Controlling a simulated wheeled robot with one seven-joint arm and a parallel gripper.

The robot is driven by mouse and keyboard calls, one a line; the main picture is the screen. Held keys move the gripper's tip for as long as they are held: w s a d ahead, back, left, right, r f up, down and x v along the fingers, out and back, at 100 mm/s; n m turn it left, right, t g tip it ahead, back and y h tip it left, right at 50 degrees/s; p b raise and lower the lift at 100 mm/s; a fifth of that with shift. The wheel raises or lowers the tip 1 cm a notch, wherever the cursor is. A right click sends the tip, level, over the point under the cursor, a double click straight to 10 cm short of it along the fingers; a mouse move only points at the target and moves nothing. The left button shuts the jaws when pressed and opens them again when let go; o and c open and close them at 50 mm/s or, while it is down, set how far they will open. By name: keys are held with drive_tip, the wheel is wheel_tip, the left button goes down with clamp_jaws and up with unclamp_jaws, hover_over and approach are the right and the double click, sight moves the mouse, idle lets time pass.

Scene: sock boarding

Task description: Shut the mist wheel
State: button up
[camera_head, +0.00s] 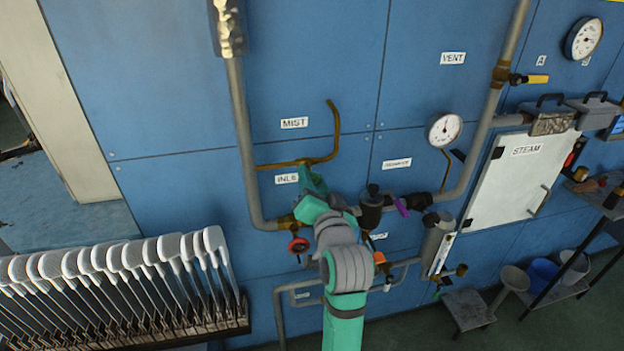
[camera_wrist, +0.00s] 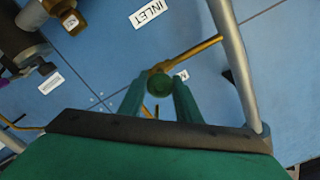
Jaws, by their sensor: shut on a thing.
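The mist wheel shows in the wrist view as a small dark green round knob (camera_wrist: 159,83) on a thin brass pipe (camera_wrist: 198,50). My gripper (camera_wrist: 159,92) is shut on it, with one green finger on each side. In the head view my gripper (camera_head: 308,174) reaches up to the brass pipe (camera_head: 333,130) below the MIST label (camera_head: 294,123). My own fingers and wrist hide the wheel there. I cannot tell how far the wheel is turned.
A thick grey pipe (camera_head: 242,140) runs close on the left. A red wheel (camera_head: 299,245) sits below my gripper, and a purple handle (camera_head: 401,206) to the right. A gauge (camera_head: 443,130) and a white STEAM door (camera_head: 515,180) are further right. Sock boards (camera_head: 120,262) stand lower left.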

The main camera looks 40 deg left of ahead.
drive_tip(key=shift+f, duration=0.2)
drive_tip(key=o, duration=1.1)
drive_tip(key=shift+r, duration=0.1)
drive_tip(key=shift+c, duration=0.2)
drive_tip(key=shift+s+d, duration=0.1)
drive_tip(key=v, duration=1)
drive_tip(key=shift+s+d, duration=0.15)
drive_tip(key=shift+d, duration=0.05)
